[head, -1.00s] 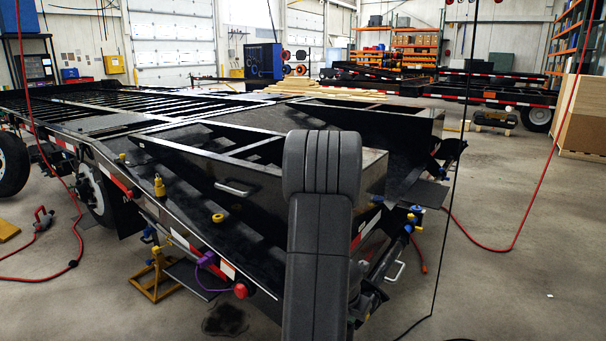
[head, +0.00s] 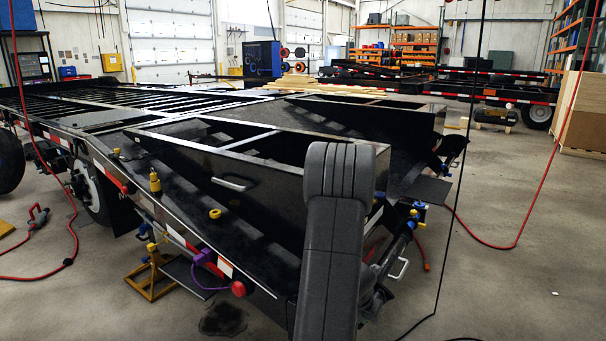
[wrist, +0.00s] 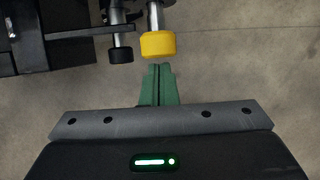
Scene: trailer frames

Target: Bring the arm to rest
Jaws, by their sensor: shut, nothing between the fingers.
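My gripper (wrist: 158,71) shows in the wrist view as two green fingers, shut together with nothing between them. Its tips point toward a yellow cylindrical cap (wrist: 159,44) on a metal rod, just beyond them in the picture. I cannot tell whether they touch. A black cap (wrist: 121,54) is left of the yellow one. In the head view my dark grey arm rises in front of the black trailer frame (head: 140,140); my gripper is hidden there.
A yellow jack stand (head: 152,278) is beside the trailer. Red hoses (head: 505,248) lie on the floor at right and left. A black cable (head: 455,170) hangs right of my arm. A wooden crate (head: 585,115) stands at far right. The right floor is mostly open.

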